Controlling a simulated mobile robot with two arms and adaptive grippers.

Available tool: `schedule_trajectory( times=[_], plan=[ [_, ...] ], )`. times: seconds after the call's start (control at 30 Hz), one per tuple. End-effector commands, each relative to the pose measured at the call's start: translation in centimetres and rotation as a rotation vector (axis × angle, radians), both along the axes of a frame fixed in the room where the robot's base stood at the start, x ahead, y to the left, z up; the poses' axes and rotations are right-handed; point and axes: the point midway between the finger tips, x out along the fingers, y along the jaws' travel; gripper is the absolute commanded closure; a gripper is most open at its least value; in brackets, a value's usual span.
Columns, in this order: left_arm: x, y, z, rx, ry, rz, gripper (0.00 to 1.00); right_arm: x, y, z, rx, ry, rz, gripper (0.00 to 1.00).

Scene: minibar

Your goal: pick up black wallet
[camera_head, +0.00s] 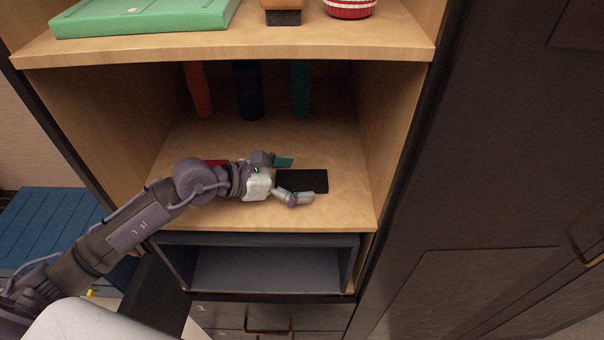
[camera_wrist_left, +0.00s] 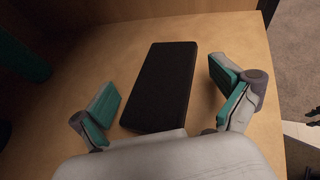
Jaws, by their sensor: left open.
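The black wallet (camera_head: 308,181) lies flat on the lower wooden shelf of the cabinet. In the left wrist view the wallet (camera_wrist_left: 162,86) is a dark rectangle lying between the two teal-padded fingers, with its near end close to the palm. My left gripper (camera_head: 293,180) is open and reaches in from the left, with its fingers on either side of the wallet's near end. It also shows in the left wrist view (camera_wrist_left: 170,102), where gaps are seen between each finger and the wallet. My right gripper is not seen.
Orange (camera_head: 199,90), black (camera_head: 248,92) and green (camera_head: 300,88) upright objects stand at the back of the shelf. A red object (camera_head: 216,162) lies behind my left wrist. The upper shelf (camera_head: 330,43) hangs above. Bare wood lies right of the wallet, up to the side wall (camera_head: 388,130).

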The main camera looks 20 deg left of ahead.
Motion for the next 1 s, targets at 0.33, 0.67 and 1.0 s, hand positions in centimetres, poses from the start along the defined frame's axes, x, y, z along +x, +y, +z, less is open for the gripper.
schedule_trajectory(
  times=[0.33,0.67,1.0],
  plan=[
    [0.12,-0.14,-0.21,0.001,0.001,0.0,0.15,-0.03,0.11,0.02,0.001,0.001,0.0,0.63],
    [0.09,-0.13,-0.23,0.002,0.001,0.0,0.7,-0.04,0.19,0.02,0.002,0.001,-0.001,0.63],
    [0.14,-0.14,0.43,0.001,-0.003,-0.001,0.77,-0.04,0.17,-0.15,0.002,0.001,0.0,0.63]
  ],
)
